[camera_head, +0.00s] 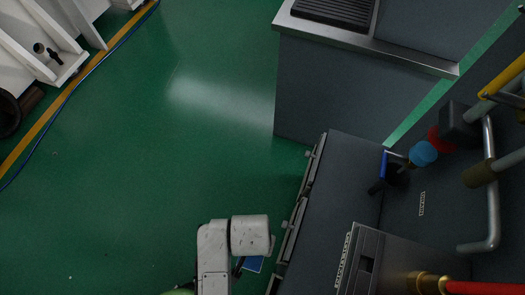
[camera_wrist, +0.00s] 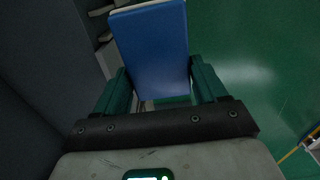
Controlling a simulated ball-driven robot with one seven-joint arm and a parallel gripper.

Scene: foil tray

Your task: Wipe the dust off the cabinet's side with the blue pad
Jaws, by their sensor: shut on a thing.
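The blue pad (camera_wrist: 152,50) is between the two green fingers of my gripper (camera_wrist: 157,80) in the wrist view, and the fingers are shut on it. In the head view a small part of the blue pad (camera_head: 254,265) shows below my white wrist, which hides most of the gripper. A dark grey cabinet (camera_head: 340,190) stands just right of the pad, with a row of light handles along its left face. In the wrist view a dark cabinet wall (camera_wrist: 30,85) fills the left side. I cannot make out dust, or whether the pad touches the cabinet.
A counter (camera_head: 365,50) with a steel edge stands at the top. Pipes with a blue valve (camera_head: 423,153) and a red pipe (camera_head: 485,287) are at the right. White machinery (camera_head: 40,45) and a blue cable lie at upper left. The green floor (camera_head: 150,170) is largely clear.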

